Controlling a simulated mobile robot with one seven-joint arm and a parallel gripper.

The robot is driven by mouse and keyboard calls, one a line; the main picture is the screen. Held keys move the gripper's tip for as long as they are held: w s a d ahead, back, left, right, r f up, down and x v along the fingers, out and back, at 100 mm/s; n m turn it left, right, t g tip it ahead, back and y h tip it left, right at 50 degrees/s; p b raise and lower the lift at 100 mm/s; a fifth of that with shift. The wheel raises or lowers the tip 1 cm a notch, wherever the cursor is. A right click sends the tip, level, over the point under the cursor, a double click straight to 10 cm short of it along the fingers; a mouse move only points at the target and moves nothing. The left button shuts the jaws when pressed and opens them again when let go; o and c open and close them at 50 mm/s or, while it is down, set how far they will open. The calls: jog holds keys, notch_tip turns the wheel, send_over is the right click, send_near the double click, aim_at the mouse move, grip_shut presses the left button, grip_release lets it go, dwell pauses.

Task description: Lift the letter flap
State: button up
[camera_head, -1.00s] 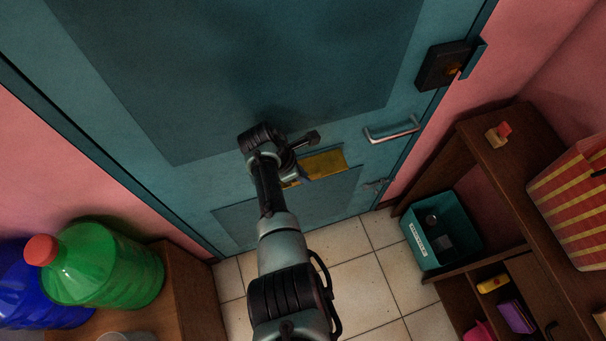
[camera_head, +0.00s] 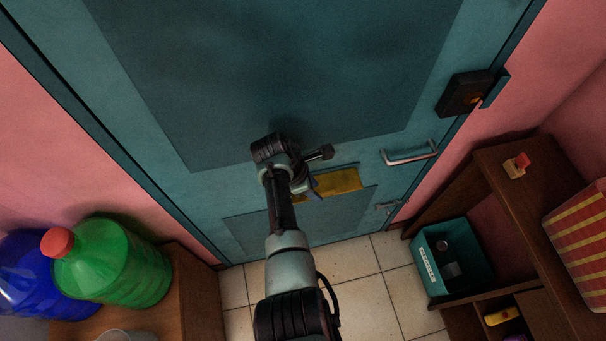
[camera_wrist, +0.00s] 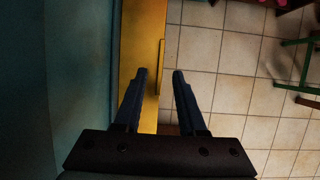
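The letter flap (camera_head: 338,181) is a yellow brass-coloured plate low on the teal door (camera_head: 290,80). It also shows in the wrist view (camera_wrist: 143,35) as a long yellow strip with a thin raised edge on its right side. My gripper (camera_head: 308,189) is at the flap's left end in the head view, mostly hidden by my wrist. In the wrist view my gripper (camera_wrist: 159,72) is open, with nothing held. Its left fingertip overlaps the yellow strip and its right fingertip is over the floor tiles. Whether a finger touches the flap cannot be told.
A metal pull handle (camera_head: 410,155) and a dark lock box (camera_head: 465,93) are on the door's right side. A wooden shelf (camera_head: 490,165) with a teal bin (camera_head: 427,262) stands right. Green (camera_head: 115,265) and blue (camera_head: 35,275) bottles stand left. Tiled floor (camera_head: 365,300) is clear.

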jog(key=v, duration=1)
jog(key=shift+r+p, duration=0.35)
jog(key=shift+s+a+f, duration=0.1)
